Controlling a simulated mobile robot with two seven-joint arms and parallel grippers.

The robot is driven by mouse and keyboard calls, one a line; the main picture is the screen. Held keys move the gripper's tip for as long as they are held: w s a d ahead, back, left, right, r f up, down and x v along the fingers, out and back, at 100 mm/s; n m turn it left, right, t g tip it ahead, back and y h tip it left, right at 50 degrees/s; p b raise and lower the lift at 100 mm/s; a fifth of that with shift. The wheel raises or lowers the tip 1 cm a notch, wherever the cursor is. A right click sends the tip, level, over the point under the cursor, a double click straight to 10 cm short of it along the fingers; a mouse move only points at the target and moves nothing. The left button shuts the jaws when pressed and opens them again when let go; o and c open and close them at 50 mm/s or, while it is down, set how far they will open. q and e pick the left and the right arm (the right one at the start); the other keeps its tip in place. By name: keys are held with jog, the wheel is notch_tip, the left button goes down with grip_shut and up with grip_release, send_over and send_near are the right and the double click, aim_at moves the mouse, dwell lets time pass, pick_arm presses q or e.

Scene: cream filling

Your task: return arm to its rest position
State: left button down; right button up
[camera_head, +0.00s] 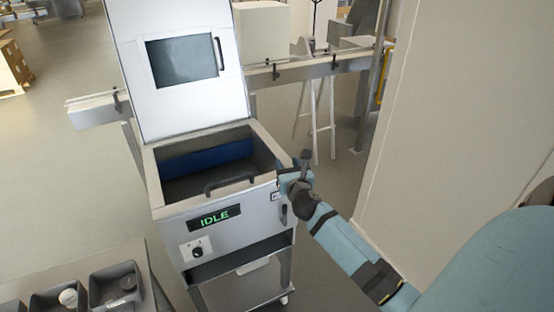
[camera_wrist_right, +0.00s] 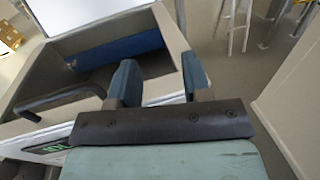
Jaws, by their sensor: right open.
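My right gripper (camera_head: 292,165) is at the right front corner of a grey machine (camera_head: 228,208), near the rim of its open bin. In the right wrist view my right gripper (camera_wrist_right: 160,80) shows two blue-grey fingers spread apart with nothing between them. The machine's lid (camera_head: 175,105) stands raised, with a dark window and a handle. A blue block or panel (camera_head: 208,157) lies inside the bin. The front display (camera_head: 214,218) reads IDLE in green. My left gripper is not in view.
Dark trays (camera_head: 116,284) with small round items stand on a table at the lower left. A conveyor rail (camera_head: 310,70) runs behind the machine. Grey floor is open at the left.

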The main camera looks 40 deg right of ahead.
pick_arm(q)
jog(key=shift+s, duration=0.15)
pick_arm(e)
jog(key=s+a+f+n+t+y, duration=0.1)
jog(key=s+a+f+n+y, duration=0.4)
jog(key=a+n, duration=0.6)
jog(key=s+a+f+n+y, duration=0.4)
jog(key=s+a+n, duration=0.25)
jog(key=n, duration=0.75)
jog(key=s+a+f+n+g, duration=0.3)
jog(key=s+a+f+n, duration=0.2)
jog(key=n, duration=0.4)
jog(key=s+a+f+n+g+y, duration=0.1)
jog(key=s+a+f+n+g, duration=0.2)
jog(key=s+a+f+n, duration=0.2)
jog(key=s+f+n, duration=0.2)
jog(key=s+n, duration=0.2)
jog(key=shift+s+n+g, duration=0.3)
jog(key=shift+s+n, duration=0.05)
jog(key=shift+n, duration=0.05)
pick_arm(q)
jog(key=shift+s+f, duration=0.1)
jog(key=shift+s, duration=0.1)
pick_arm(e)
jog(key=shift+r, duration=0.1)
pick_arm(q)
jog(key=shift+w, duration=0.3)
pick_arm(e)
jog(key=shift+w, duration=0.1)
